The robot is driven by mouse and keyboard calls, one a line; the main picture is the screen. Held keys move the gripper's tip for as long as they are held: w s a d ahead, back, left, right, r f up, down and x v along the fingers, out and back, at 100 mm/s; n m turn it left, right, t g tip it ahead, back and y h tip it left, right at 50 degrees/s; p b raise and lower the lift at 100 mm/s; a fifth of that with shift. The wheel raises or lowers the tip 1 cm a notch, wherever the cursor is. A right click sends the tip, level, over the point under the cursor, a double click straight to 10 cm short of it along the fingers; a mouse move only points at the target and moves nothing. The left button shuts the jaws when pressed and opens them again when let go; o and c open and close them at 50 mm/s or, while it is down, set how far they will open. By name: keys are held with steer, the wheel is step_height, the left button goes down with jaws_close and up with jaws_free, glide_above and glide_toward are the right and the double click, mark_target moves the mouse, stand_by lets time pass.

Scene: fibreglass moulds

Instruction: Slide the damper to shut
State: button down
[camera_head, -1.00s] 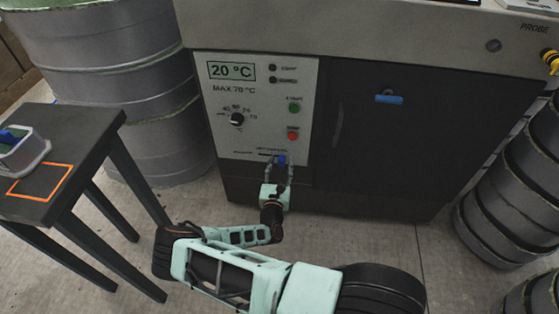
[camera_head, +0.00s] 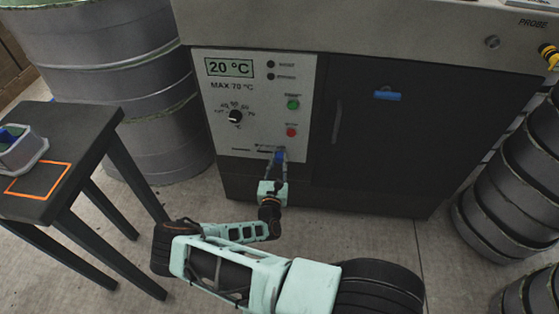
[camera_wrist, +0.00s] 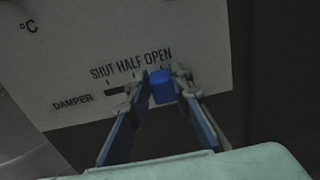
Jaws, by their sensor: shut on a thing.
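The damper's blue knob (camera_wrist: 162,87) sits at the right end of its slot, below the word OPEN, in the wrist view. The bare dark slot (camera_wrist: 118,90) runs left from it under HALF and SHUT. My gripper (camera_wrist: 164,80) is shut on the knob, one finger on each side of it. In the head view my gripper (camera_head: 278,162) reaches up to the blue knob (camera_head: 280,156) at the lower right of the pale control panel (camera_head: 225,125). The fingers partly hide the knob there.
The panel carries a dial (camera_head: 236,116), a green button (camera_head: 293,104) and a red button (camera_head: 291,132) above the damper. A dark cabinet door (camera_head: 385,150) is to the right. A black table (camera_head: 90,122) stands at left, and stacked round moulds (camera_head: 515,180) at right.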

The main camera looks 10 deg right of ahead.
steer(key=a, duration=0.2)
steer(key=w+a, duration=0.1)
steer(key=a, duration=0.2)
steer(key=w+a+b, duration=0.1)
steer(key=a, duration=0.1)
steer(key=shift+w+a, duration=0.25)
steer(key=shift+a, duration=0.15)
steer(key=c, duration=1.7)
jaws_free()
steer(key=shift+a, duration=0.1)
steer(key=v, duration=1.2)
